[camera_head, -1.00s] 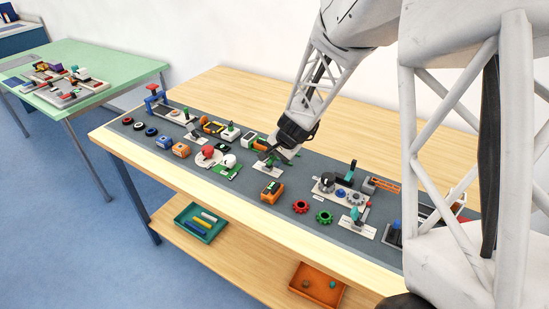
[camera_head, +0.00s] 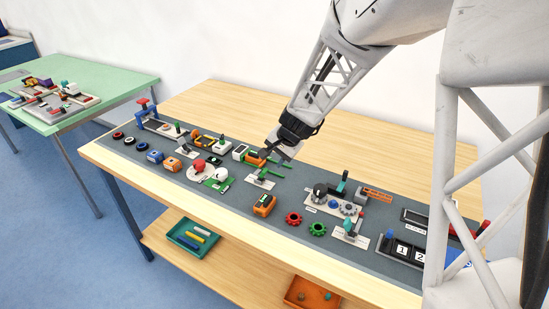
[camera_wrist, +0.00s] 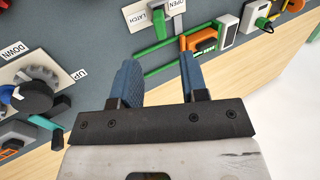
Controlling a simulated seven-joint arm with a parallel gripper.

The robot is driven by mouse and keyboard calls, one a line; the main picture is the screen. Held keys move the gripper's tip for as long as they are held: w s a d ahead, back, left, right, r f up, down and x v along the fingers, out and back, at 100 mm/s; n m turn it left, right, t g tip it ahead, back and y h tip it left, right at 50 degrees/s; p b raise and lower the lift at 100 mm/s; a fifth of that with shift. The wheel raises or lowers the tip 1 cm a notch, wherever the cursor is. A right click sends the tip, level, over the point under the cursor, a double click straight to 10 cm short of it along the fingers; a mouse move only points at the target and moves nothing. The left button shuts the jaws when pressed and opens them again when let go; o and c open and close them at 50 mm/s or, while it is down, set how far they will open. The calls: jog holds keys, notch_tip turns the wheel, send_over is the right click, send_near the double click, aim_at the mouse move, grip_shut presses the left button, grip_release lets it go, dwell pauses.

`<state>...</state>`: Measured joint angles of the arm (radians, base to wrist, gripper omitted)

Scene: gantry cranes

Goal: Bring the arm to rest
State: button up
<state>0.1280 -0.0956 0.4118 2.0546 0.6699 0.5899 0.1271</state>
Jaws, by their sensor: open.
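My gripper (camera_head: 274,152) hangs over the back part of the grey mat on the wooden workbench (camera_head: 230,100), near an orange block and green bars. In the wrist view my gripper (camera_wrist: 160,75) has its two blue fingers apart with nothing between them. The green bars (camera_wrist: 165,62) and the orange block (camera_wrist: 203,40) lie beyond the fingertips. The arm reaches in from the upper right.
A green table (camera_head: 110,85) is at far left. The bench's back strip is clear.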

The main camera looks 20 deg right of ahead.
jog(key=s+a+r+n+h, duration=0.1)
jog(key=s+r+n, duration=0.1)
jog(key=s+r, duration=0.45)
jog(key=s+a+r+n, duration=0.2)
jog(key=s+r+n, duration=0.15)
jog(key=s, duration=0.55)
jog(key=s+r+n+h, duration=0.1)
jog(key=s+r, duration=0.1)
jog(key=s, duration=0.7)
jog(key=s+d+r+n+g+h, duration=0.1)
jog(key=s+r+n, duration=0.1)
jog(key=s, duration=0.8)
jog(key=shift+d+r+h, duration=0.15)
jog(key=shift+r+h, duration=0.15)
jog(key=shift+h, duration=0.1)
